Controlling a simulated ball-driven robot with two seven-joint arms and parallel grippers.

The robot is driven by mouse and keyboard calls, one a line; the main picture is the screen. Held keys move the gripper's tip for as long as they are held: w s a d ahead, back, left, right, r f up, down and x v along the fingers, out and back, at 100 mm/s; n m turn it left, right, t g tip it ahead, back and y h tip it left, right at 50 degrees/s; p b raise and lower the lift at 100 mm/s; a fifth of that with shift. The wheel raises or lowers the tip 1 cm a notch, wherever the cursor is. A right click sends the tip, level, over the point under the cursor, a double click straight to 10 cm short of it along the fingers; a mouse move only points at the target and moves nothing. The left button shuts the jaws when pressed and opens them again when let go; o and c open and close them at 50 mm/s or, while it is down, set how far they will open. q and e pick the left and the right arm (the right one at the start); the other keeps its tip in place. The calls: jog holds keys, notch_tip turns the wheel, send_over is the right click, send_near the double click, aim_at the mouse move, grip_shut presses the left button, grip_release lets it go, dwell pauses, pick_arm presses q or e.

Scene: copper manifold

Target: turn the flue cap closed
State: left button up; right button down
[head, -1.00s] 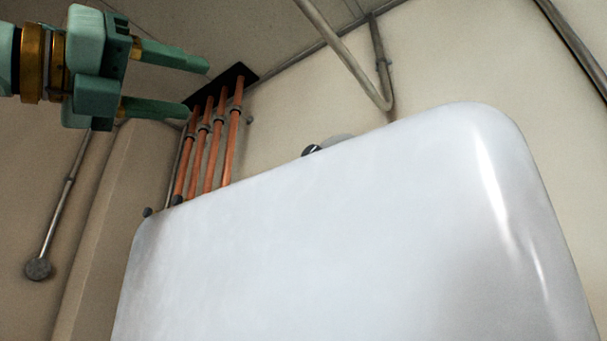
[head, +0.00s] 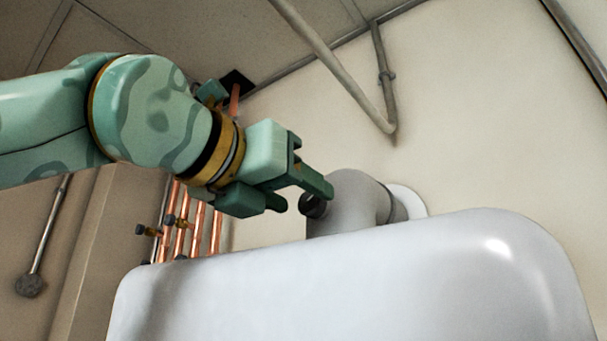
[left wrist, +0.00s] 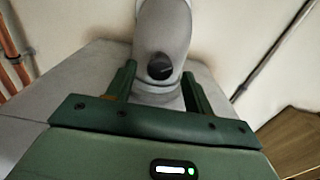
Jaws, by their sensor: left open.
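The flue (head: 352,200) is a thick grey elbow pipe on top of the white boiler casing. The flue cap (head: 312,206) is a small dark round knob on its left side, partly covered by a finger in the head view. In the left wrist view the cap (left wrist: 160,67) faces me between the fingertips. My left gripper (head: 305,197) is open, with its fingers pointing at the cap, one to each side in the left wrist view (left wrist: 158,72). Contact with the cap cannot be made out. My right gripper is not in view.
The white casing (head: 330,290) fills the lower part of the head view, below the gripper. Copper pipes (head: 197,228) with small valves stand behind on the left. A grey conduit (head: 335,65) runs down the wall above the flue.

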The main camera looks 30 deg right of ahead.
pick_arm(q)
jog(key=shift+p+x, duration=0.35)
jog(key=shift+x, duration=0.55)
jog(key=shift+d, duration=0.15)
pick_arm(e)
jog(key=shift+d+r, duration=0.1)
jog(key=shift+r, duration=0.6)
pick_arm(q)
jog(key=shift+c, duration=0.3)
jog(key=c, duration=0.9)
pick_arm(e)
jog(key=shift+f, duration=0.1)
